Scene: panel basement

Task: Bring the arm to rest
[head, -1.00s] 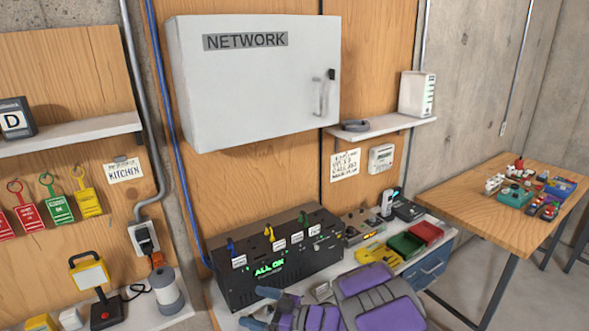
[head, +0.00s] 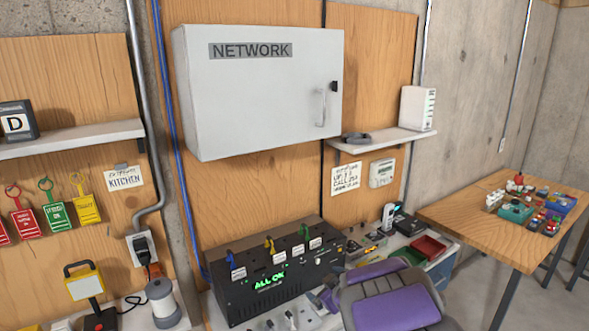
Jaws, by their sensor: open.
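My arm, in purple and grey, is folded at the bottom of the head view, right of centre. My gripper (head: 322,299) shows only in small part, just left of the large arm link and in front of the black box's right end. It is open, and I see nothing held in it. The arm link hides part of the bench and the trays behind it.
A black box (head: 290,271) reading "ALL OK" stands on the bench. A grey NETWORK cabinet (head: 262,100) hangs above, its door shut. A red tray (head: 428,248) lies near the arm. A wooden table (head: 470,220) with small parts stands at right.

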